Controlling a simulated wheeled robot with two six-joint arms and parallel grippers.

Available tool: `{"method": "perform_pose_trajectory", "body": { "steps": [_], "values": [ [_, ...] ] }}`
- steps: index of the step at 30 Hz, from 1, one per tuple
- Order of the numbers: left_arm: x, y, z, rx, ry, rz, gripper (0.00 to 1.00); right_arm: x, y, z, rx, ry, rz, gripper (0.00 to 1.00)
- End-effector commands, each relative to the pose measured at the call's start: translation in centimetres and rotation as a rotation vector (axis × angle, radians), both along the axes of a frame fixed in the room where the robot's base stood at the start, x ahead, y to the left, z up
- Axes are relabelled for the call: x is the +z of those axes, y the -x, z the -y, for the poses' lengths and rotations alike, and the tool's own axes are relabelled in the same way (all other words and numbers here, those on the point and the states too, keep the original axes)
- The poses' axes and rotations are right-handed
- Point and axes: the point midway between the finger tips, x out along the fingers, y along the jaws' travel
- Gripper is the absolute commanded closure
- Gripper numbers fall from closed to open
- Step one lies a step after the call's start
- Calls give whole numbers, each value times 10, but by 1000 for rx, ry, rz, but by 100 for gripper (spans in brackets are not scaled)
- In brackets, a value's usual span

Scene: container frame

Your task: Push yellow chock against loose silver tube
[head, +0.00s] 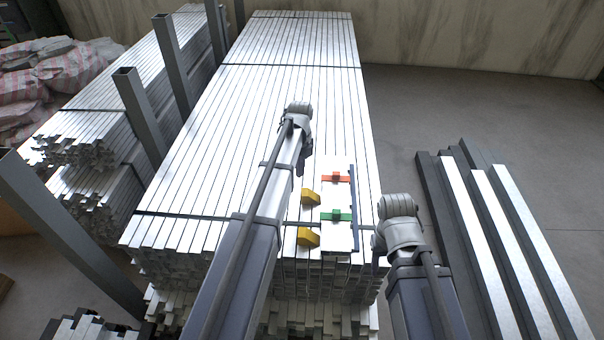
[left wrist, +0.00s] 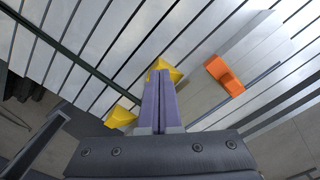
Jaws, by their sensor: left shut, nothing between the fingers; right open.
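Two yellow chocks lie on the tube stack in the head view, the upper one (head: 311,196) and the lower one (head: 308,237). They lie at the left side of a bright silver strip (head: 338,196) that bears a red block and a green block. I cannot tell which tube is loose. In the left wrist view, my left gripper (left wrist: 159,76) is shut and empty. Its fingertips overlap one yellow chock (left wrist: 166,66); contact is unclear. My right gripper's fingers are not visible.
The red block (head: 336,178) and green block (head: 336,215) sit right of the chocks. Dark straps (head: 170,215) cross the tube stack (head: 240,130). Grey posts (head: 133,100) stand at left. Separate bars (head: 495,230) lie on the floor at right.

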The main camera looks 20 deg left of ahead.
Motion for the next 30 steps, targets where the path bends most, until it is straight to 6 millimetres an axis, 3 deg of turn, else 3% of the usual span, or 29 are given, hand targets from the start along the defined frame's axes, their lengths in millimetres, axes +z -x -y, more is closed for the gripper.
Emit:
{"method": "perform_pose_trajectory", "body": {
  "steps": [3,5,17,30],
  "values": [
    [15,-19,-34,45,2,0,100,14,0,0,0,0,0,50],
    [16,-22,-42,57,4,-1,100,16,0,0,0,0,0,50],
    [-3,-19,-40,55,3,0,100,-3,0,0,0,0,0,50],
    [-61,-19,-40,55,3,0,100,-61,0,0,0,0,0,50]
  ]
}}
